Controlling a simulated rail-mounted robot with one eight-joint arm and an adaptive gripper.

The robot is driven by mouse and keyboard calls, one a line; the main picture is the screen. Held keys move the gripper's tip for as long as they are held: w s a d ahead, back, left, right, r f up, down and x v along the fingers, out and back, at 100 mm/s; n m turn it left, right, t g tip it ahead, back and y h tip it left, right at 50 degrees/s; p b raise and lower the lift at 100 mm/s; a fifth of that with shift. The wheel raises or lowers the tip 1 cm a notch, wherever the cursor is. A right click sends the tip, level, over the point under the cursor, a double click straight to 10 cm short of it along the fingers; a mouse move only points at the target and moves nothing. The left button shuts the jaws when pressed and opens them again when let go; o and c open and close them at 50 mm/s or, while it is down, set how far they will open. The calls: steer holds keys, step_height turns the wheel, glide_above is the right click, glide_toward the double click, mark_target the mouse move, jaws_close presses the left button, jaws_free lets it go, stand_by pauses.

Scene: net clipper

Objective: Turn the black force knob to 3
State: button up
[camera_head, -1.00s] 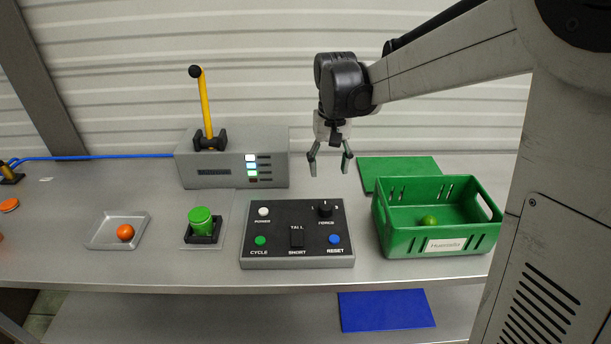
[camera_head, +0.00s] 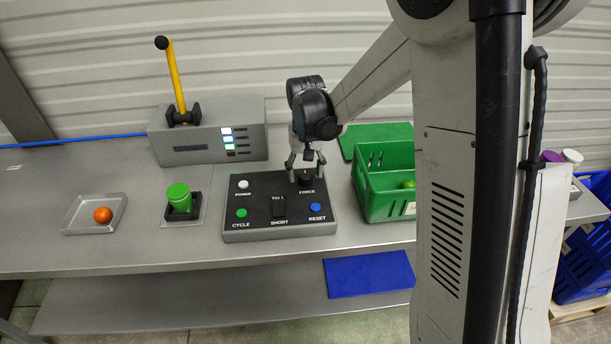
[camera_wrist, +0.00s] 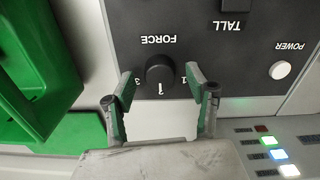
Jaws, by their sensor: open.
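The black force knob (camera_head: 305,179) sits at the upper right of the control panel (camera_head: 243,211), above the FORCE label. In the wrist view the knob (camera_wrist: 160,73) shows below the upside-down FORCE label, with a 3 on its left and a 1 on its right. Its pale mark lies nearest the middle digit, which is partly hidden. My gripper (camera_head: 306,168) is open over the knob in the head view. In the wrist view my gripper's fingertips (camera_wrist: 159,80) stand on either side of the knob, with gaps visible.
A green crate (camera_head: 383,204) stands close to the panel's right side. A grey box with lights (camera_head: 208,140) and a yellow lever (camera_head: 177,80) stands behind. The panel also has a white power button (camera_head: 243,184), green cycle button (camera_head: 241,213) and blue reset button (camera_head: 316,207).

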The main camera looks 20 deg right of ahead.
steer(key=shift+f, duration=0.65)
steer(key=c, duration=1.2)
steer(key=shift+o, duration=0.2)
steer(key=shift+m, duration=0.4)
steer(key=m+b, duration=0.2)
steer(key=m, duration=0.2)
steer(key=shift+f+m+b, duration=0.1)
steer(key=shift+m+b, duration=0.2)
steer(key=m+b, duration=0.2)
steer(key=m, duration=0.4)
steer(key=shift+m, duration=0.3)
